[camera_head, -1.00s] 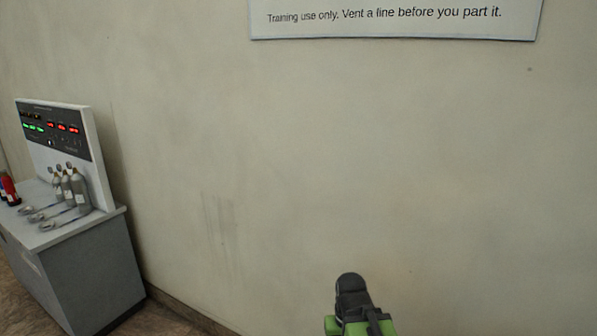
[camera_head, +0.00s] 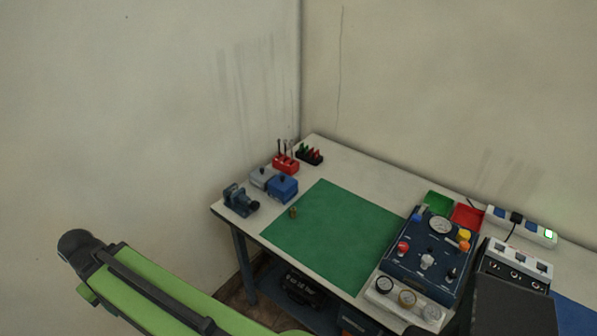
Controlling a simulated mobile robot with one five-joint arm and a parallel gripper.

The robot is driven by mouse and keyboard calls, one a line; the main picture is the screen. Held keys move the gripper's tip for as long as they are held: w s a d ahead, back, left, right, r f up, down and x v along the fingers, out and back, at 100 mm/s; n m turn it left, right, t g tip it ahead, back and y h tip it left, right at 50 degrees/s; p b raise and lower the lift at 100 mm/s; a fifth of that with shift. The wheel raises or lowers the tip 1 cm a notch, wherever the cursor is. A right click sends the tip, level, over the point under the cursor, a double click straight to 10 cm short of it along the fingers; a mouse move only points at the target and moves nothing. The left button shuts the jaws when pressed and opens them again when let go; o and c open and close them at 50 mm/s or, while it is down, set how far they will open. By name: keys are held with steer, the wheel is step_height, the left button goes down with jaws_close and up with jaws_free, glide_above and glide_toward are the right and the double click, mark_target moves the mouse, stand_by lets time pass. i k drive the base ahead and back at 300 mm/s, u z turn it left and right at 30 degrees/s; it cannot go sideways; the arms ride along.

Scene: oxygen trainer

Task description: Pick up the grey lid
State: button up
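A grey lid (camera_head: 264,173) with a dark knob sits on a small box near the left end of the workbench. A blue box (camera_head: 283,187) with a dark knob stands right beside it, nearer to me, and partly hides the grey one's side. My green and black arm crosses the lower left of the view, well short of the lid. My gripper is not in view.
The workbench (camera_head: 345,160) stands in a wall corner. Around the lid are a blue vice (camera_head: 239,200), a red tool holder (camera_head: 285,164) and a small brass piece (camera_head: 293,212). The green mat (camera_head: 340,235) is mostly clear. A gauge panel (camera_head: 424,262) stands to the right.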

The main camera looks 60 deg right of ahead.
mark_target(262, 174)
steer(key=z, duration=1.55)
steer(key=k, duration=0.65)
steer(key=u, duration=0.05)
steer(key=i, duration=0.65)
steer(key=z, duration=0.15)
steer(key=k, duration=0.55)
steer(key=u, duration=0.65)
steer(key=i, duration=1.1)
steer(key=u, duration=0.1)
